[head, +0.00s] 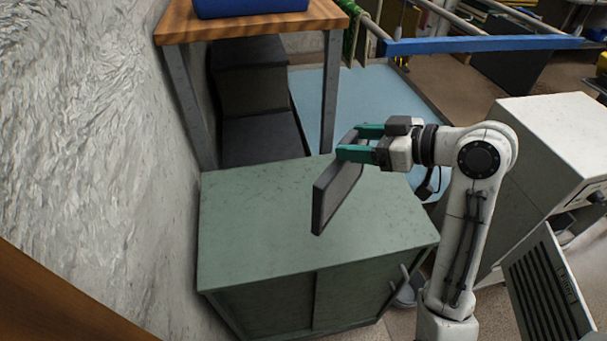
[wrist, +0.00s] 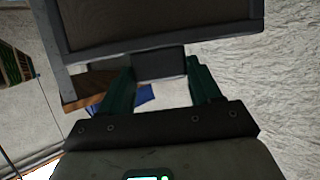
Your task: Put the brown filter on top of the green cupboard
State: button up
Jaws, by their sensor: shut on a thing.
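The brown filter (head: 337,190) is a flat rectangular panel with a dark frame. My gripper (head: 352,142) is shut on its edge and holds it tilted above the top of the green cupboard (head: 255,228). Whether the filter's lowest corner touches the top cannot be told for sure. In the wrist view the filter (wrist: 150,22) fills the upper middle, with the green fingers of my gripper (wrist: 165,85) at its near edge. The cupboard top is otherwise bare.
A wooden-topped table (head: 185,22) with a blue object (head: 250,7) stands behind the cupboard. A rough pale wall (head: 95,130) runs along the left. A white cabinet (head: 550,135) and a grey louvred panel (head: 545,290) are at the right.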

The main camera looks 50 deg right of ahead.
jog(key=shift+d+f+b+x, duration=0.15)
jog(key=shift+b+x, duration=0.75)
jog(key=shift+b, duration=0.6)
jog(key=shift+d+f+b+x, duration=0.2)
jog(key=shift+b+x, duration=0.75)
jog(key=shift+b, duration=0.5)
jog(key=w+f+p, duration=0.2)
jog(key=w+f, duration=0.7)
jog(key=f, duration=0.1)
jog(key=shift+a+p, duration=0.2)
jog(key=shift+p, duration=0.15)
jog(key=shift+w+f, duration=0.1)
jog(key=shift+f, duration=0.15)
jog(key=o, duration=1.5)
